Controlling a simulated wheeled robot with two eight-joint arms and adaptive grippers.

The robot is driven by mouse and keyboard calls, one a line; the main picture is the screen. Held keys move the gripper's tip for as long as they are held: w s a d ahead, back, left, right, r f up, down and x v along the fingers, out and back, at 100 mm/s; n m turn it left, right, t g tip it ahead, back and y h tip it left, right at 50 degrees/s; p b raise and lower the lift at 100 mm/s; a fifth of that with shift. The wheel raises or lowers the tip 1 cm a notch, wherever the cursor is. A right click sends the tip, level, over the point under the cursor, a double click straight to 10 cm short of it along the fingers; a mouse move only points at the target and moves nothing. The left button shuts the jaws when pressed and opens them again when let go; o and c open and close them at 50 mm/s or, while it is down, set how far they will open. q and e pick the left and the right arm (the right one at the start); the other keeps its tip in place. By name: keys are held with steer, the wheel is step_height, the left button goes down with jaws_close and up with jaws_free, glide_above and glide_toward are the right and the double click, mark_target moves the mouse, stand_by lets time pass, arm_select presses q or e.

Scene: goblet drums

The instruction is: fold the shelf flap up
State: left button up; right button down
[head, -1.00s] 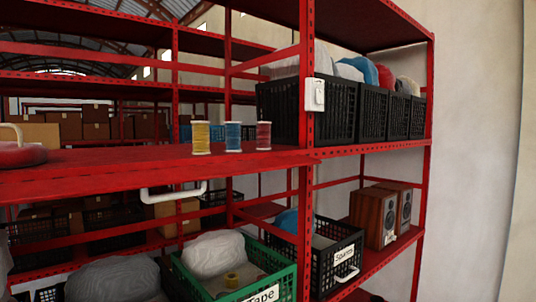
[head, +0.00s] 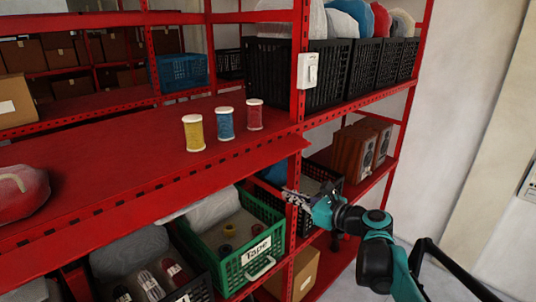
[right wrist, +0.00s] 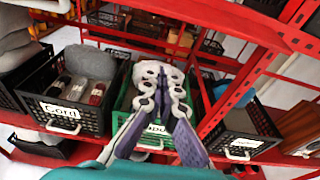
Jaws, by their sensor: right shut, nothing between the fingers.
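The red shelf flap (head: 150,204) hangs below the front edge of the shelf board (head: 100,160) in the head view, sloping down towards me. My right gripper (head: 291,197) is just below the flap's right end, beside the shelf post, pointing left. In the right wrist view my right gripper (right wrist: 160,72) has its fingers together, with nothing held, in front of the green crate. I cannot tell whether it touches the flap. My left gripper is not in view.
The green Tape crate (head: 235,268) is below. A switch box (head: 307,70) is on the post.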

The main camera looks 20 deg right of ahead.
steer(key=w+a+r+p, duration=0.2)
steer(key=w+r+p, duration=0.1)
steer(key=w, duration=0.5)
steer(key=shift+w+a, duration=0.3)
steer(key=shift+a, duration=0.05)
steer(key=shift+w, duration=0.1)
